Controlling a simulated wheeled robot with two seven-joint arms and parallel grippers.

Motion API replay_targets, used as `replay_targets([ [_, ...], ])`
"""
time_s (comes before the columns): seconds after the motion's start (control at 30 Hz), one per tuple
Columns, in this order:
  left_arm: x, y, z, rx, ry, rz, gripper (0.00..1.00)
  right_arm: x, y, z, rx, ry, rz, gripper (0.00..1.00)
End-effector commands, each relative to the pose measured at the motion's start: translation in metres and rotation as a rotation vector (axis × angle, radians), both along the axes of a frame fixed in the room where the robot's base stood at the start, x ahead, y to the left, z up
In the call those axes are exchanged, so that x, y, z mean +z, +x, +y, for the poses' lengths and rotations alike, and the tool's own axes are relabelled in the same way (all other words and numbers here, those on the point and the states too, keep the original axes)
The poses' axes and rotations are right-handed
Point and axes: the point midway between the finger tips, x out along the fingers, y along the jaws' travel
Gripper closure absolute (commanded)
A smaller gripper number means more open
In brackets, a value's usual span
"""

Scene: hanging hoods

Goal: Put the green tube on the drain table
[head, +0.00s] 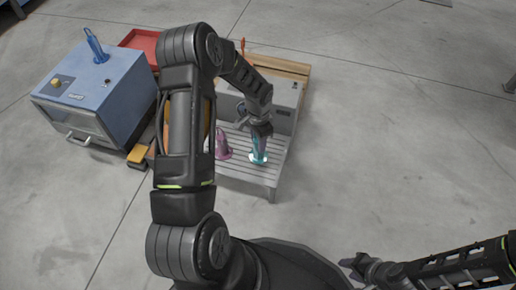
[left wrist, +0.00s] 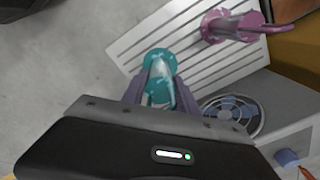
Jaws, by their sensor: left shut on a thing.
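The green tube (head: 259,156) is a teal, clear piece with a wider round foot. My left gripper (head: 260,130) is shut on it from above and holds it upright at the right side of the slatted drain table (head: 245,176). Its foot is at or just above the slats; I cannot tell whether it touches. In the left wrist view the green tube (left wrist: 158,75) sits between the two fingers of my left gripper (left wrist: 158,92), over the edge of the drain table (left wrist: 135,40). My right gripper (head: 365,268) is at the lower right, away from the table, its jaws unclear.
A pink tube (head: 222,148) stands on the drain table left of the green one. A grey box with a fan (left wrist: 230,108) stands behind. A blue cabinet (head: 98,95) with a blue tube (head: 96,46) on top and a red tray (head: 140,42) are at the left.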

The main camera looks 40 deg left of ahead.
Motion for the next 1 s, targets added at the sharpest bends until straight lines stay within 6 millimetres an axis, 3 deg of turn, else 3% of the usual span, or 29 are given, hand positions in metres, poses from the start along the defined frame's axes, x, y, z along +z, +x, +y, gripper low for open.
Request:
replay_targets([
  [0.17, 0.0, 0.0, 0.0, 0.0, 0.0, -0.001, 1.0, 0.0, 0.0, 0.0, 0.0, 0.0, 0.0, 0.64],
  [0.47, -0.036, 0.0, 0.0, 0.0, 0.0, 0.0, 1.0, -0.017, 0.002, 0.001, -0.002, -0.001, -0.006, 0.64],
  [0.87, -0.04, 0.0, 0.0, 0.0, 0.0, -0.001, 1.0, -0.019, 0.003, 0.0, -0.003, -0.002, -0.008, 0.64],
  [0.9, -0.041, 0.0, 0.0, 0.0, 0.0, 0.0, 0.64, -0.019, 0.003, 0.0, -0.004, -0.002, -0.009, 0.64],
  [1.0, -0.04, 0.0, 0.0, 0.0, 0.0, 0.0, 0.56, -0.018, 0.003, 0.0, -0.004, -0.002, -0.009, 0.64],
])
